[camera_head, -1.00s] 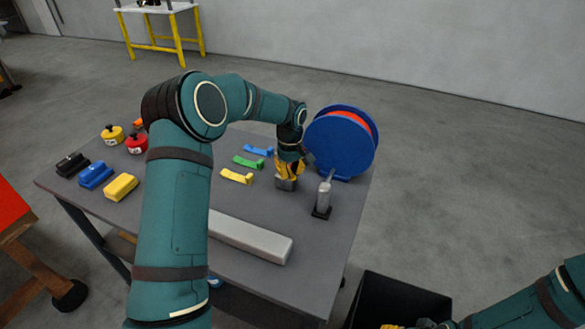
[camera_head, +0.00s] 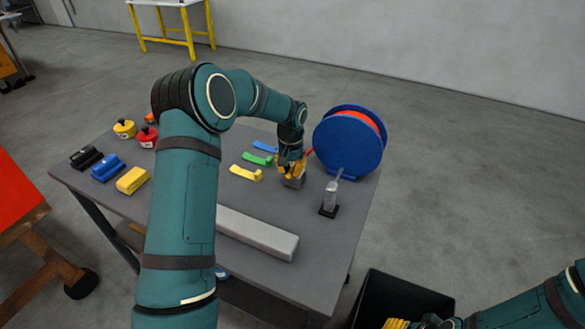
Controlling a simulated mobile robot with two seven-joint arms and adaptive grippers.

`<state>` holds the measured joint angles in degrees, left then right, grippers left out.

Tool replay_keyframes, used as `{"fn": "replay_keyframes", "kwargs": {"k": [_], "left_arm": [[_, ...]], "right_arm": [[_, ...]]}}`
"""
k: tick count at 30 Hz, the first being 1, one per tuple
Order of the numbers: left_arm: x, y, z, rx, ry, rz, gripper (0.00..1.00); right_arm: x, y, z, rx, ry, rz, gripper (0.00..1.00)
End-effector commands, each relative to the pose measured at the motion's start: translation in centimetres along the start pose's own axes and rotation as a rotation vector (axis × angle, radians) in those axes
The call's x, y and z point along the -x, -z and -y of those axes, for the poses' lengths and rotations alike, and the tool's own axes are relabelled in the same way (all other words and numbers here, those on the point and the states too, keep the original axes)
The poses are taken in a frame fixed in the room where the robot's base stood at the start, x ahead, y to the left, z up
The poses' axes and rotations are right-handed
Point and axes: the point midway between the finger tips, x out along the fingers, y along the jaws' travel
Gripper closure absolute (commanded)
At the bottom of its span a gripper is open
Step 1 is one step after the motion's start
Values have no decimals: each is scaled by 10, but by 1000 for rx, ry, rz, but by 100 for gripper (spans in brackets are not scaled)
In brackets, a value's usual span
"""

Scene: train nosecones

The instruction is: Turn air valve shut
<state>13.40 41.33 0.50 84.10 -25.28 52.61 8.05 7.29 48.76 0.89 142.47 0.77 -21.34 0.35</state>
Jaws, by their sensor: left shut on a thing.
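The air valve looks to be the small grey block (camera_head: 293,183) on the dark grey table, with a short red piece (camera_head: 309,152), likely its handle, showing beside the fingers. My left gripper (camera_head: 291,169), with yellow fingers, points down onto it from above and is shut on it; the fingers hide most of the valve, so the exact grip and handle angle are unclear. My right gripper (camera_head: 398,323) shows only in part at the bottom edge, over a black bin, and its fingertips are cut off.
A blue reel (camera_head: 347,143) with red inside stands right behind the valve. A grey bottle-like part on a black base (camera_head: 330,196) stands close on the right. Blue, green and yellow brackets (camera_head: 246,173) lie left. A long grey bar (camera_head: 257,234) lies in front.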

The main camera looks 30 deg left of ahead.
Motion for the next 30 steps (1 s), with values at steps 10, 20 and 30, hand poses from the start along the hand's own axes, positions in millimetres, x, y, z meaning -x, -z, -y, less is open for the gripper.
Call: {"fn": "replay_keyframes", "kwargs": {"k": [10, 20, 30], "left_arm": [[-3, -2, 2, -62, -1, 9, 100], [-3, -2, 2, -63, -1, 9, 100], [-1, -1, 2, -62, 0, 4, 54]], "right_arm": [[1, 1, 0, 0, 0, -2, 49], [1, 1, 0, 0, 0, -1, 49], [1, 1, 0, 0, 0, -1, 49]]}}
